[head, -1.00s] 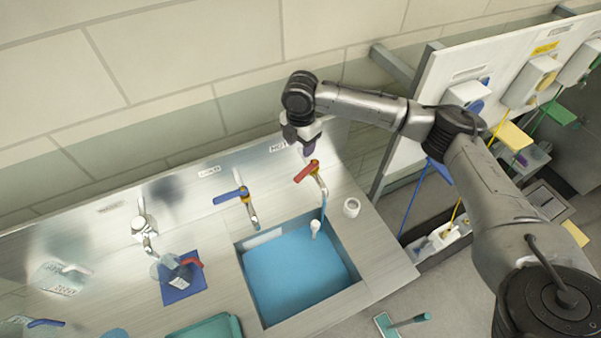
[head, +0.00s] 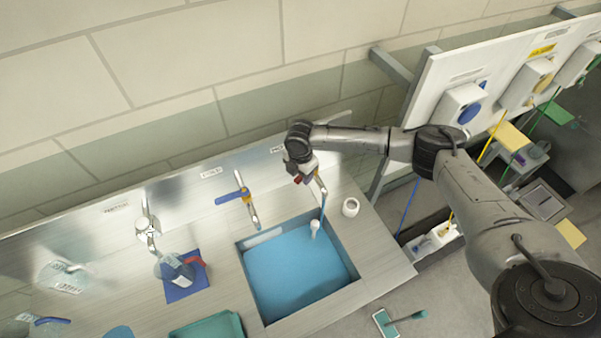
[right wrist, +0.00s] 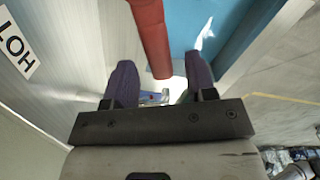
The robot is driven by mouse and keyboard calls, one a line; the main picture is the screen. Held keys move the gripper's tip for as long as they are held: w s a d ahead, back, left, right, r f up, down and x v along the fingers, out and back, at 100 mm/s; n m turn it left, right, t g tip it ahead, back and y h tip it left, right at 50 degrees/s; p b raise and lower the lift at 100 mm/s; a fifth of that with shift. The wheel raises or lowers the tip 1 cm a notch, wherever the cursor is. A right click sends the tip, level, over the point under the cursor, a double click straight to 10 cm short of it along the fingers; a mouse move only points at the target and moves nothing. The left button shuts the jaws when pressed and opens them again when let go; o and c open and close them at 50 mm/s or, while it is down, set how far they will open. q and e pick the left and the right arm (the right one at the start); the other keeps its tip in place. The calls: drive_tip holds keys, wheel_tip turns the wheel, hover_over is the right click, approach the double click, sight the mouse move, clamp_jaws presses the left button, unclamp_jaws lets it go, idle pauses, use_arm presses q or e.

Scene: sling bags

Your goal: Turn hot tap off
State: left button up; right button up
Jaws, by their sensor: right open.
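The hot tap (head: 320,187) stands at the back of the sink, and its red handle (head: 298,180) is mostly hidden under my right gripper (head: 303,168) in the head view. A thin blue stream (head: 323,206) hangs below its spout. In the right wrist view the red handle (right wrist: 150,35) reaches down between the two purple fingers of my right gripper (right wrist: 160,62). The fingers are open, with a visible gap on each side of the handle. The HOT label (right wrist: 16,45) is at the left there. My left gripper is not in view.
The cold tap with a blue handle (head: 232,195) stands left of the hot tap. The blue sink basin (head: 290,275) lies in front, with a white cup (head: 350,207) on the counter to its right. A wall (head: 200,60) rises behind the counter.

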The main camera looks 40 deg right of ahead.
drive_tip(key=shift+f, duration=0.45)
drive_tip(key=shift+c, duration=0.4)
clamp_jaws()
